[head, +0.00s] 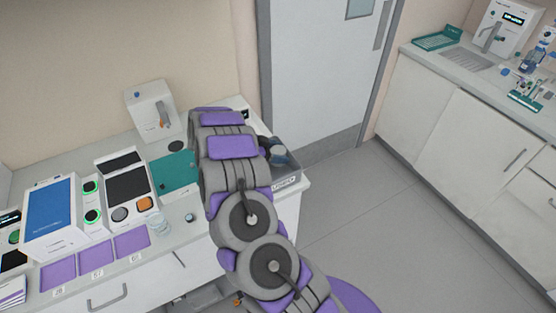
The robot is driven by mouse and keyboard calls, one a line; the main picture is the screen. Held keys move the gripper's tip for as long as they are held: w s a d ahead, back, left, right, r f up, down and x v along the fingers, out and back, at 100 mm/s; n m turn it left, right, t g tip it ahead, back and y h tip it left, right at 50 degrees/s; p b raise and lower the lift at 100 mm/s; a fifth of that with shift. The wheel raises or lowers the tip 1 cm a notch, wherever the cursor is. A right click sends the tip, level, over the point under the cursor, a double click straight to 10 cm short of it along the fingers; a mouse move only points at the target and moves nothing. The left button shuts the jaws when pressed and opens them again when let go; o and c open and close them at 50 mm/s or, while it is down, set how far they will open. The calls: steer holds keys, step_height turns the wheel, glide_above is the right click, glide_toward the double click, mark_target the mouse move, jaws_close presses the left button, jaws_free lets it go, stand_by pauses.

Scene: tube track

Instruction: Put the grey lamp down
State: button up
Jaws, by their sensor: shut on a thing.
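My arm reaches from the bottom of the head view up over the white counter, and its links cover the middle of it. My gripper is hidden behind these links, so its jaws do not show. A dark grey rounded thing (278,155) shows just right of the arm, at the grey labelled tray (288,182). I cannot tell whether it is the grey lamp, or whether it is held or lies in the tray. No other thing is clearly the lamp.
Left of my arm, the counter holds a white dispenser (152,112), a teal mat (174,172), boxes with a blue panel (50,213), a clear cup (159,224) and purple numbered pads (131,241). A door (318,70) and open floor (390,215) are to the right.

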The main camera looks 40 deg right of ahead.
steer(key=f, duration=0.3)
steer(key=shift+s+a+f+b, duration=0.1)
steer(key=shift+a+b, duration=0.2)
steer(key=shift+a, duration=0.05)
steer(key=shift+d, duration=0.15)
steer(key=o, duration=0.8)
steer(key=shift+d+f, duration=0.1)
steer(key=shift+d, duration=0.05)
steer(key=shift+c, duration=0.2)
steer(key=o, duration=0.3)
steer(key=shift+a, duration=0.25)
